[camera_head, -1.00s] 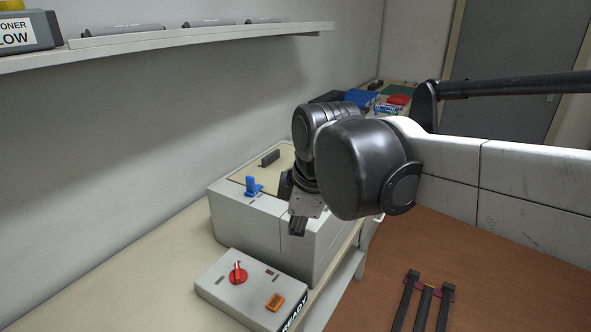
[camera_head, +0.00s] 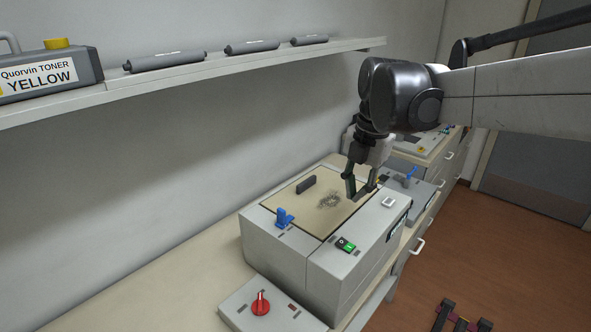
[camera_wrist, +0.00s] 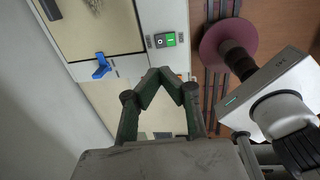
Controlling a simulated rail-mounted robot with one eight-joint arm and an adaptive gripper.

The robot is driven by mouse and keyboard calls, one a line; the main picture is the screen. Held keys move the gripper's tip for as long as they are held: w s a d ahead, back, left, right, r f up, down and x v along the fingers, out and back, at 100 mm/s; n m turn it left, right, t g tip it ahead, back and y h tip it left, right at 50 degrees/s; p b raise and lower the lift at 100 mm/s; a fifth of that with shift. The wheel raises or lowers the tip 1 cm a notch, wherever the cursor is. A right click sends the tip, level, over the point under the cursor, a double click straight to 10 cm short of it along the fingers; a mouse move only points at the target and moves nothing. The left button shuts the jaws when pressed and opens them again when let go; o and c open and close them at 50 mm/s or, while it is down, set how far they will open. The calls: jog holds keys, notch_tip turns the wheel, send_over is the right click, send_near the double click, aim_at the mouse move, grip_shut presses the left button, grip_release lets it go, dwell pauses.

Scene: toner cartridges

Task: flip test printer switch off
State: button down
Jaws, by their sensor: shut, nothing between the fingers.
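The test printer (camera_head: 290,256) is a grey box with a beige top panel on the bench. Its small rocker switch (camera_head: 345,244), half dark and half green, is on the front part of the top. The switch also shows in the wrist view (camera_wrist: 165,41), with its green half on the right. My gripper (camera_head: 361,194) is over the printer's far right part, beyond the switch and apart from it. In the wrist view my gripper (camera_wrist: 165,73) has its fingertips together with nothing between them, and the switch appears just above them in the picture.
A blue latch (camera_head: 285,218) and a dark handle (camera_head: 306,185) stand up from the printer top. A white button (camera_head: 388,202) is right of the switch. A box with a red knob (camera_head: 261,303) stands in front. A shelf (camera_head: 200,81) with a yellow toner jug (camera_head: 50,72) and cartridges runs above.

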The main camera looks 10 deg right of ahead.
aim_at(341, 242)
dwell(0.3)
jog(key=f, duration=0.4)
jog(key=w+f, duration=0.1)
jog(key=f, duration=0.4)
jog(key=a+f, duration=0.1)
jog(key=f, duration=0.4)
jog(key=shift+w+a+p, duration=0.1)
jog(key=shift+w+p, duration=0.05)
jog(key=shift+p, duration=0.25)
